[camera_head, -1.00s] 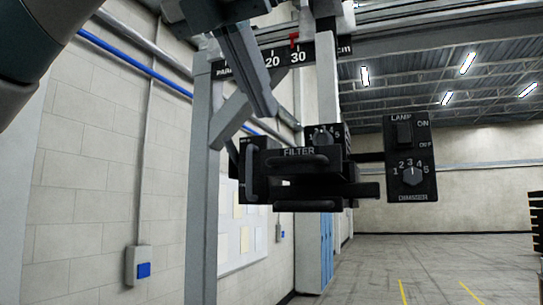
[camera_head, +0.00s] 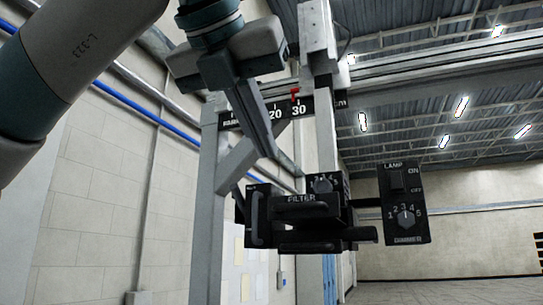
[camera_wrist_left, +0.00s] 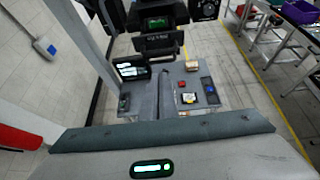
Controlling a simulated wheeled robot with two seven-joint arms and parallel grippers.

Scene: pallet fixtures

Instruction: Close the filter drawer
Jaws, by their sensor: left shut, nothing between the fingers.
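The black filter drawer (camera_head: 302,213), labelled FILTER, has a bar handle on its front. It sits on a black unit hung on the grey frame. How far it stands out is hard to tell from this angle. My left gripper (camera_head: 268,153) comes down from the upper left with its fingers shut and empty. Its tips appear just above and left of the drawer in the picture; I see no clear contact. In the left wrist view, black equipment (camera_wrist_left: 158,40) shows at the top, too small to read. My right gripper is not in view.
A lamp and dimmer box (camera_head: 404,203) stands right of the drawer. A dial (camera_head: 323,185) sits just above it. The grey upright (camera_head: 205,215) and a scale bar (camera_head: 285,113) with a red pointer are close to my left arm. Open floor lies at the lower right.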

